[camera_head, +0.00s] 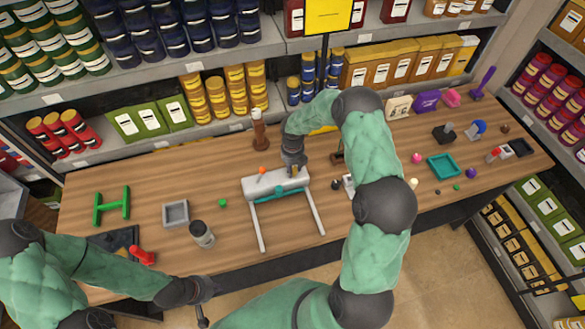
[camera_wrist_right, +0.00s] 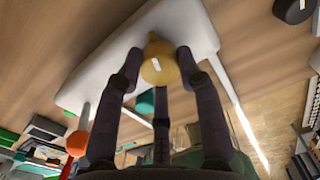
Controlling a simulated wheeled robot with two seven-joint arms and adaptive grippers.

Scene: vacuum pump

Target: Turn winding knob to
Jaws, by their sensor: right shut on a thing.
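A white device (camera_head: 270,185) with two long light legs stands on the wooden table, in the middle of the head view. It carries an orange knob (camera_head: 262,170) and a teal part (camera_head: 290,191). My right gripper (camera_head: 294,165) reaches down to the device's right end. In the right wrist view its dark fingers are closed around a yellow knob (camera_wrist_right: 160,66) that sits against the white body (camera_wrist_right: 95,75). The orange knob (camera_wrist_right: 77,143) shows there at the lower left, apart from the fingers. My left gripper (camera_head: 198,292) is near the table's front edge, away from the device; its fingers are unclear.
A grey square tray (camera_head: 176,213), a dark jar (camera_head: 202,234) and a green H-shaped piece (camera_head: 112,206) lie to the left. A teal tray (camera_head: 444,166) and several small items lie to the right. Stocked shelves stand behind and at the right.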

